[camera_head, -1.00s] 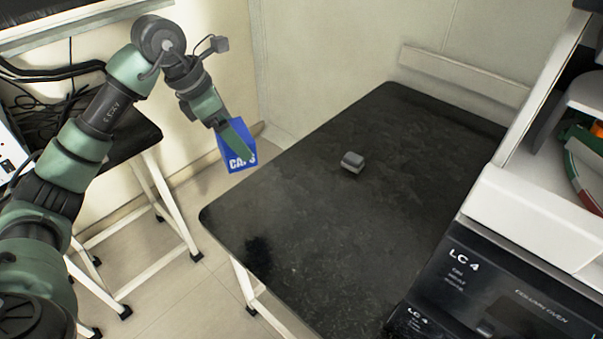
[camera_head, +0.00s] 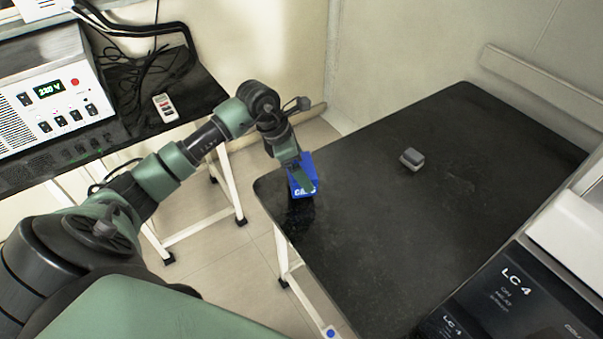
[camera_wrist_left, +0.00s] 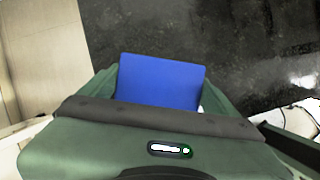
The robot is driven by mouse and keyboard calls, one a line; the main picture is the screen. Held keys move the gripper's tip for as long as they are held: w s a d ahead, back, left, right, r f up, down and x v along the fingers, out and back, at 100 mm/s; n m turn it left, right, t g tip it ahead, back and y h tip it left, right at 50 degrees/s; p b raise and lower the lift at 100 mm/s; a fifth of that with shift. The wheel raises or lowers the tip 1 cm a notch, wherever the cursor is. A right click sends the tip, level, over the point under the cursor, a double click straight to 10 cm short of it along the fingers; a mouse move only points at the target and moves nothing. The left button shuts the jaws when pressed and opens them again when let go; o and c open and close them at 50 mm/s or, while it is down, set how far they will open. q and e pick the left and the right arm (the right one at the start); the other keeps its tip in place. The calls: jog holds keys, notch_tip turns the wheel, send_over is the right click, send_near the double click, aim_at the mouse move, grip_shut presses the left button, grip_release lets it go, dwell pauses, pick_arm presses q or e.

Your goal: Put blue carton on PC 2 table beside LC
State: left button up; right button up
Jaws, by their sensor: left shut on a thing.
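The blue carton (camera_head: 300,176) with white lettering is held between the fingers of my left gripper (camera_head: 303,180), which is shut on it. It shows over the left corner of the black table (camera_head: 430,150) in the head view. I cannot tell whether it touches the top. In the left wrist view the carton (camera_wrist_left: 160,82) shows a plain blue face between the two green fingers (camera_wrist_left: 158,95), with the dark tabletop beyond. The LC instrument (camera_head: 520,300), marked LC 4, stands at the right end of the table. My right gripper is not in view.
A small grey object (camera_head: 412,158) lies on the tabletop, right of the carton. The rest of the top between the carton and the LC is clear. At left, a power supply (camera_head: 50,100) and cables stand on another dark table. A wall (camera_head: 400,50) lies behind.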

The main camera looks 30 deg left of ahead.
pick_arm(q)
jog(key=shift+f, duration=1.65)
jog(key=o, duration=1.2)
jog(key=b+v, duration=0.1)
jog(key=v, duration=1.1)
jog(key=shift+r, duration=0.15)
